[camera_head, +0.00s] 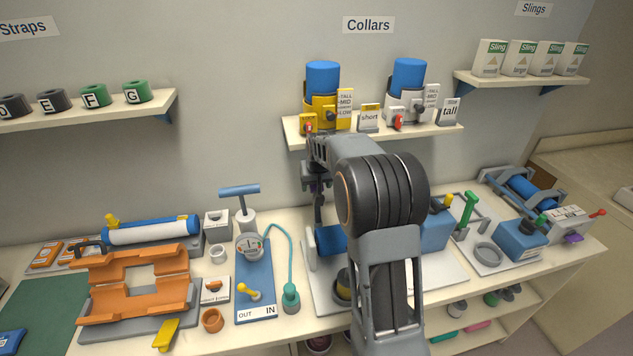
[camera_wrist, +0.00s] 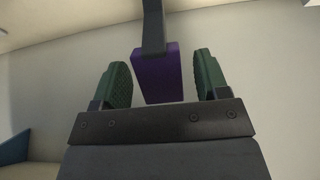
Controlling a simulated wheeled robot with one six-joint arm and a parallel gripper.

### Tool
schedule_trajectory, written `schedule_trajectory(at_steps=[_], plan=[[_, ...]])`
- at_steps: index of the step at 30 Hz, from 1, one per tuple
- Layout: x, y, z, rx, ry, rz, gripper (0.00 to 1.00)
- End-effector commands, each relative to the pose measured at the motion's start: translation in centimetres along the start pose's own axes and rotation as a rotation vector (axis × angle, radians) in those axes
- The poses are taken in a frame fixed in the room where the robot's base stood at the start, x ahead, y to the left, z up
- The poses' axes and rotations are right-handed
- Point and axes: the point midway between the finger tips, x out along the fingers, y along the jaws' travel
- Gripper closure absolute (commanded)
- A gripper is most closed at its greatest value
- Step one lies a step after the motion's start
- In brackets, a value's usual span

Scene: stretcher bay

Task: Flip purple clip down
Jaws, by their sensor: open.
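In the wrist view a purple clip (camera_wrist: 158,75) hangs at the end of a dark grey bar (camera_wrist: 153,28). My gripper (camera_wrist: 162,78) is open, with one green finger pad on each side of the clip. Gaps show on both sides, so the pads do not appear to touch it. In the head view a small dark purple part (camera_head: 312,185) shows on a dark upright stand (camera_head: 319,212) behind my arm. My arm hides most of my gripper and of the stand there.
A shelf (camera_head: 375,135) with two blue-topped collar devices is close above my arm. A blue block (camera_head: 433,230) and a green-handled device (camera_head: 467,212) stand to the right. Another purple piece (camera_head: 573,238) lies at the far right. A gauge panel (camera_head: 254,285) and orange cradle (camera_head: 135,285) are left.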

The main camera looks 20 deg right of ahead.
Motion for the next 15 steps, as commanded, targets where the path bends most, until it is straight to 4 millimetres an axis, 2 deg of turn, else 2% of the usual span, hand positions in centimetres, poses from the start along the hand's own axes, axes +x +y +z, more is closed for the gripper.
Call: schedule_trajectory(at_steps=[5,15], plan=[[0.02,0.03,0.02,0.000,0.000,0.000,0.32],[-0.01,0.04,0.02,0.001,0.000,0.000,0.64]])
